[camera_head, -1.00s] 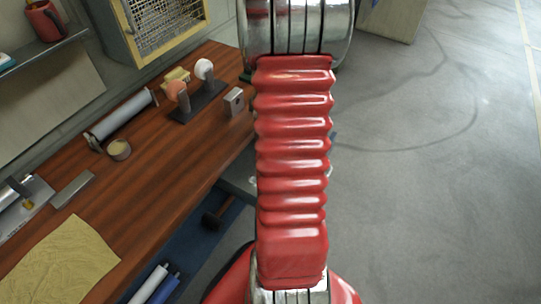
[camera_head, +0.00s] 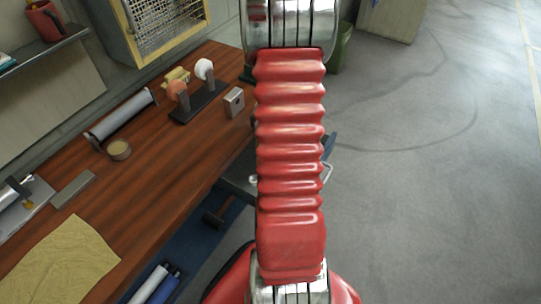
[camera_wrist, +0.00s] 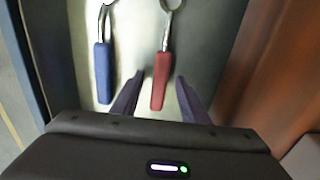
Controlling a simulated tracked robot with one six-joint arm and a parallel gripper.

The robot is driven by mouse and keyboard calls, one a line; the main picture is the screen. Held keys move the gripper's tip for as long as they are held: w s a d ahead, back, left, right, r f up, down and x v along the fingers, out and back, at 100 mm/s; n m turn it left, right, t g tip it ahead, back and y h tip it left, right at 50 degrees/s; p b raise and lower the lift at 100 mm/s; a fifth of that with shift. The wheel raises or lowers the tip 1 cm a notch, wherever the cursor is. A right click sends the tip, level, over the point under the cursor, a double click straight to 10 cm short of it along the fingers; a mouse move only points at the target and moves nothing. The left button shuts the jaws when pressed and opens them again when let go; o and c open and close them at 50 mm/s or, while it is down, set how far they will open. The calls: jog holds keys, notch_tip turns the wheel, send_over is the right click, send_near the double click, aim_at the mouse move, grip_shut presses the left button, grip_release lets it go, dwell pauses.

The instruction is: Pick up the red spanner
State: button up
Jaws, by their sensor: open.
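The red spanner lies in the wrist view, with its red handle (camera_wrist: 161,80) toward me and its metal ring end at the top edge of the picture. My gripper (camera_wrist: 160,79) is open. Its two dark fingers stand on either side of the red handle in this view, apart from it. I cannot tell how far above the handle the fingertips are. A blue-handled spanner (camera_wrist: 103,72) lies to the left, outside the left finger. Both spanners rest on a pale grey surface (camera_wrist: 133,30). In the head view my arm hides the spanners and gripper.
A blue edge (camera_wrist: 33,60) bounds the pale surface on the left, and a reddish-brown wooden surface (camera_wrist: 260,90) is on the right. In the head view, the wooden workbench (camera_head: 150,180) holds a tape roll (camera_head: 119,150) and a yellow cloth (camera_head: 62,258). Open floor lies right.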

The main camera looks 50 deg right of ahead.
jog(key=shift+f, duration=0.2)
jog(key=shift+c, duration=0.6)
grip_shut()
